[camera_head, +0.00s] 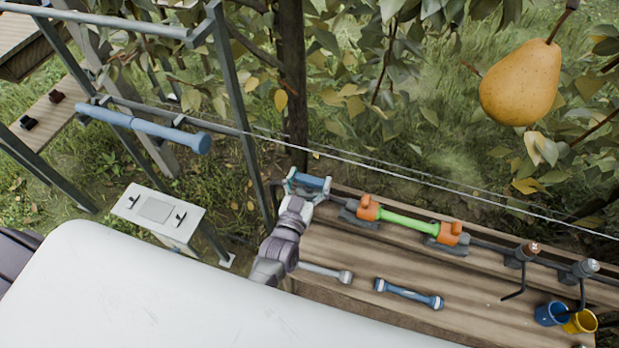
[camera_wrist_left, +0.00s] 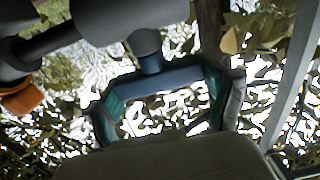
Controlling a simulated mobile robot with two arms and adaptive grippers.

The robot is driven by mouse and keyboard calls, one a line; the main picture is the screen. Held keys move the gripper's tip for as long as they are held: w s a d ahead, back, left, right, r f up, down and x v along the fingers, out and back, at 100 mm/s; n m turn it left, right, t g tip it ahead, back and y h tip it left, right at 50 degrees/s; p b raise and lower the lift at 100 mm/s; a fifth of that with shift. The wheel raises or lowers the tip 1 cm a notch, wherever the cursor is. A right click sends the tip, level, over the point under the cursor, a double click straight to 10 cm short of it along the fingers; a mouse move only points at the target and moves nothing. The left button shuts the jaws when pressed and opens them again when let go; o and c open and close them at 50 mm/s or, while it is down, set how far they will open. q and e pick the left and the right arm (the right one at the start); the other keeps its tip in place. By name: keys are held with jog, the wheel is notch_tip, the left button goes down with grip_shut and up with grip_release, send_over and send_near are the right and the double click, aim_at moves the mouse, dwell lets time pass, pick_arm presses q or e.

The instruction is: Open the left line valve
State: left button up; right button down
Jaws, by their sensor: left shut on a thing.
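The left line valve shows as a blue bar handle (camera_head: 312,182) at the left end of the pipe line on the wooden bench. My left gripper (camera_head: 308,186) reaches it from the front, its fingers around the two ends of the bar. In the left wrist view the blue-grey handle (camera_wrist_left: 165,79) sits on a short stem below a dark pipe, and the gripper (camera_wrist_left: 165,100) is shut on it with a finger at each end. How far the valve is turned cannot be told. My right gripper is not in view.
Right of the handle, a green tube (camera_head: 407,222) sits between orange couplings. A blue-ended tube (camera_head: 409,293) and a grey tube (camera_head: 326,272) lie on the bench (camera_head: 350,315). Blue (camera_head: 550,314) and yellow (camera_head: 580,321) cups stand at right. A wire crosses above; a pear (camera_head: 520,83) hangs upper right.

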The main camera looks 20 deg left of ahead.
pick_arm(q)
jog(key=o, duration=1)
jog(key=s, duration=1.2)
jog(key=shift+a, duration=0.15)
jog(key=s+f+m+g+h, duration=0.1)
jog(key=s+f+g, duration=0.3)
jog(key=f, duration=0.7)
jog(key=s+f+m+g+h, duration=0.1)
jog(key=s+f+g, duration=0.35)
jog(key=f, duration=0.75)
jog(key=s+a+f+g+y, duration=0.1)
jog(key=s+a+f+g, duration=0.3)
jog(key=s+f, duration=0.3)
jog(key=s+a+f+g+y, duration=0.1)
jog(key=s+a+f+g, duration=0.3)
jog(key=s, duration=1.1)
notch_tip(320, 180, down, 4)
jog(key=shift+s+a+r, duration=0.1)
jog(key=shift+s+a, duration=0.05)
jog(key=shift+a, duration=0.15)
